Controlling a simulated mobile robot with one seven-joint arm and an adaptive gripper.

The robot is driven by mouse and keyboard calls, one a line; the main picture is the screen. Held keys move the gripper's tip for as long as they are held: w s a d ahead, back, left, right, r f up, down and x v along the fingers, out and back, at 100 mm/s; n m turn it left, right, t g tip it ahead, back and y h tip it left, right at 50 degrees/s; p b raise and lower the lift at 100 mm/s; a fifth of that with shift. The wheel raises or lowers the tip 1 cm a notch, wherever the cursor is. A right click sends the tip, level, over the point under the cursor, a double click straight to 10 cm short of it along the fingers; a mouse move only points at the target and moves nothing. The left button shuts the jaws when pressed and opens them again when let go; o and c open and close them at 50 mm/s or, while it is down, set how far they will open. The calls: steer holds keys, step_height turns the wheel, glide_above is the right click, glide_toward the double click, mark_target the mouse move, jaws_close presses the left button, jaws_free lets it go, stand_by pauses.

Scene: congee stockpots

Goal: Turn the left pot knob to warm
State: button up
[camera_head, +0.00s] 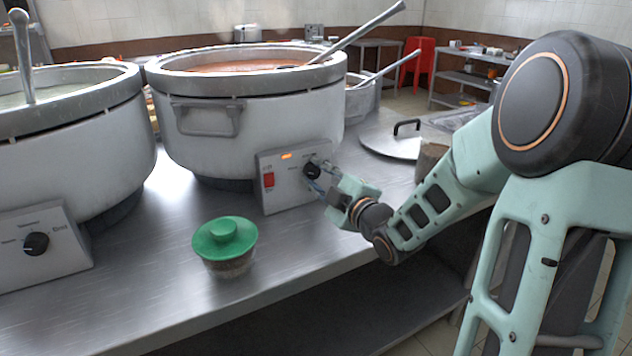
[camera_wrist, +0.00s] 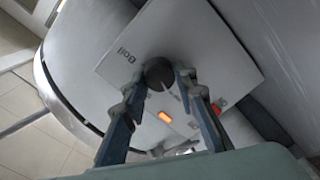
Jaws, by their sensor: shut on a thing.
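A large grey pot (camera_head: 160,107) stands in the middle of the head view, with a control box (camera_head: 283,188) at its front. My gripper (camera_head: 315,178) reaches this box from the right and is shut on its black knob (camera_head: 311,170). In the wrist view, the two fingertips (camera_wrist: 161,80) sit on either side of the knob (camera_wrist: 159,70), beside the printed word "Boil". The knob's setting is hard to read between the fingers. Another pot (camera_head: 70,150) stands at the far left, its black knob (camera_head: 36,243) untouched; its setting is too small to read.
The box has a lit orange lamp (camera_head: 287,156) and a red switch (camera_head: 269,180). A green-lidded jar (camera_head: 224,240) stands on the steel counter (camera_head: 160,290) before the pots. A flat lid (camera_head: 392,143) lies to the right. Ladles lean out of the pots.

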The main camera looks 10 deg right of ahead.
stand_by(0.4)
steer(key=o, duration=1.2)
steer(key=shift+c, duration=0.2)
steer(key=v, duration=0.7)
steer(key=shift+s, duration=0.25)
steer(key=shift+d, duration=0.1)
